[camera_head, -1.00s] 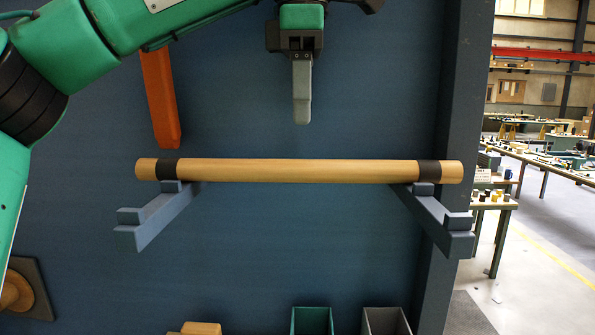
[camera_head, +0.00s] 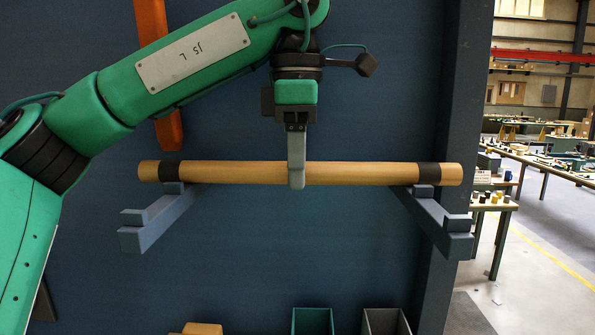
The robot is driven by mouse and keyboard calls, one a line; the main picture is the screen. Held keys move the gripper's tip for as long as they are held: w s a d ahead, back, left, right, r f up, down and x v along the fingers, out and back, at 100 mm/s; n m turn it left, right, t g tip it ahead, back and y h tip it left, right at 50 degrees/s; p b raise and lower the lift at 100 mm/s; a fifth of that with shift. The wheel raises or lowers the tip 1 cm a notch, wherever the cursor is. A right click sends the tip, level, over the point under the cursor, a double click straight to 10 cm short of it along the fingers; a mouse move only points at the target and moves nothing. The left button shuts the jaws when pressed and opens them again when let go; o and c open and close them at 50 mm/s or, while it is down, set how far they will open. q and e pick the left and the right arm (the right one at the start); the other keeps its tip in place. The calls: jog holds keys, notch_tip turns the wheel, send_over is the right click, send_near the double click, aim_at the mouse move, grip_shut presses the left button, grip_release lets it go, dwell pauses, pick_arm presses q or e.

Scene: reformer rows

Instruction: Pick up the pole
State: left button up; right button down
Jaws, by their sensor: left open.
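The pole (camera_head: 236,172) is a light wooden rod with a dark band near each end. It lies level across two blue-grey brackets, the left bracket (camera_head: 150,228) and the right bracket (camera_head: 440,224), on a dark blue wall. My left gripper (camera_head: 296,184) points down at the middle of the pole. Its near finger overlaps the front of the pole and its tip reaches just below the lower edge. The far finger is hidden, so I cannot tell if the pole touches either finger. The jaws are open. My right gripper is not in view.
An orange bar (camera_head: 168,125) is on the wall behind my left arm. A green bin (camera_head: 312,321) and a grey bin (camera_head: 385,321) stand at the bottom, with a wooden piece (camera_head: 202,328) to their left. A wall post (camera_head: 463,110) edges the right side.

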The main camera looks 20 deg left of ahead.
pick_arm(q)
grip_shut()
jog(key=shift+s+r, duration=0.1)
dwell(0.4)
